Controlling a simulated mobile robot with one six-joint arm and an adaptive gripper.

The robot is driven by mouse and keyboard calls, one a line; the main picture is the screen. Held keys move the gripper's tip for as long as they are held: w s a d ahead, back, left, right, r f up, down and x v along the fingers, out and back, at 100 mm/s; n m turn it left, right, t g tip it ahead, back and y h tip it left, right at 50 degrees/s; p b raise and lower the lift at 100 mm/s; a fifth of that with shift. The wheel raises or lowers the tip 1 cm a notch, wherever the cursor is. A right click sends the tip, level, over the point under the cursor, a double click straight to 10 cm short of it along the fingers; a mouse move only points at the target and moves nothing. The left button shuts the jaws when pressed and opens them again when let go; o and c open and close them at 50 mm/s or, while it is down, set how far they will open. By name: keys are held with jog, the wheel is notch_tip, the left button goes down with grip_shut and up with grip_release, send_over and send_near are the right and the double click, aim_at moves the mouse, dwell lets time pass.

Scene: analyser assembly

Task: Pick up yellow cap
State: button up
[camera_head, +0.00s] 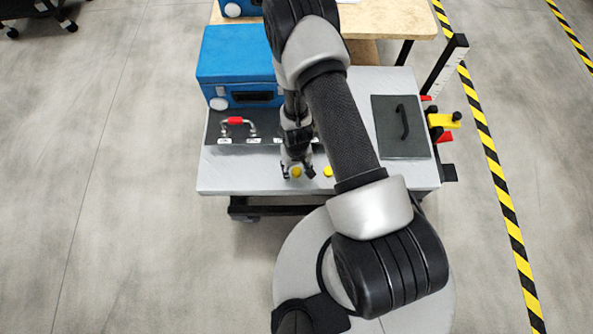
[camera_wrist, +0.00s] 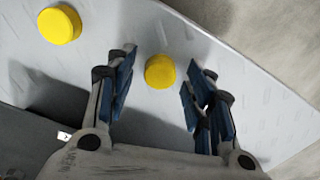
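Two round yellow caps are on the light grey table top. In the wrist view, one yellow cap (camera_wrist: 160,71) lies between my fingertips, with a visible space to each finger. It also shows in the head view (camera_head: 296,172). The other yellow cap (camera_wrist: 60,25) is at the upper left of the wrist view, outside the fingers; in the head view it is just to the right (camera_head: 328,171), beside my arm. My gripper (camera_wrist: 161,80) is open and empty, pointing down near the table's front edge. I cannot tell its exact height above the table.
A dark panel with a red-topped handle (camera_head: 236,121) lies left of my gripper, with a blue box (camera_head: 238,60) behind it. A dark plate with a black handle (camera_head: 402,127) is at the right. The table's front left corner (camera_head: 222,178) is clear.

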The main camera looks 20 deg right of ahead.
jog(key=c, duration=0.6)
